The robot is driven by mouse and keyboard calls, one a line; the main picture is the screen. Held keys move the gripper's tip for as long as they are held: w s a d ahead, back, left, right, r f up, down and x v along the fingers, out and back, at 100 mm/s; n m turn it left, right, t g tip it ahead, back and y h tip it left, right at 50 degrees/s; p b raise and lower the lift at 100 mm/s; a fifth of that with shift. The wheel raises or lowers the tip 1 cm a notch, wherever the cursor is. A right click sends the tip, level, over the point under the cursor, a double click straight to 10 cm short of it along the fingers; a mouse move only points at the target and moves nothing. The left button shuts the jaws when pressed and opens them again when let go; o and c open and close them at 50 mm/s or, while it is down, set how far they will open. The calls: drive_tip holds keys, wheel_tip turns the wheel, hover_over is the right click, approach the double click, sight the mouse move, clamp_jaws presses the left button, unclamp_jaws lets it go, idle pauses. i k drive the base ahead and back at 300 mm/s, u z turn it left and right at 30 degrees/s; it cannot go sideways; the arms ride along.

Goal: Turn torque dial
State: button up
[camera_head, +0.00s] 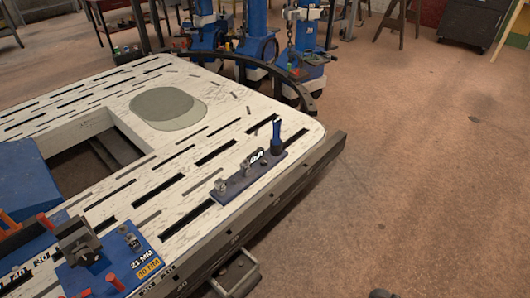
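A blue panel (140,250) lies on the bench at the lower left. It carries a dark block-shaped knob (78,240), which looks like the torque dial, though I cannot be sure. White "21 MM" and yellow "80 NM" labels (148,268) sit at its right side. Red-orange pegs (114,282) stand around the knob. White scale numbers (42,260) show to the left, partly cut off by the frame. A small metal fitting (131,240) sits right of the knob. I do not see my gripper, and nothing touches the knob.
The white slotted bench (110,100) has a dark rail along its right edge. A grey-blue strip (250,177) with small clamps and an upright blue handle (277,136) lies near that edge. A metal bracket (237,274) juts out below. Blue machines (305,50) stand behind; floor at right is open.

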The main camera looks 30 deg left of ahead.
sight(264, 162)
drive_tip(key=u, duration=0.35)
drive_tip(key=i, duration=0.65)
drive_tip(key=u, duration=0.9)
drive_tip(key=i, duration=0.7)
drive_tip(key=u, duration=0.45)
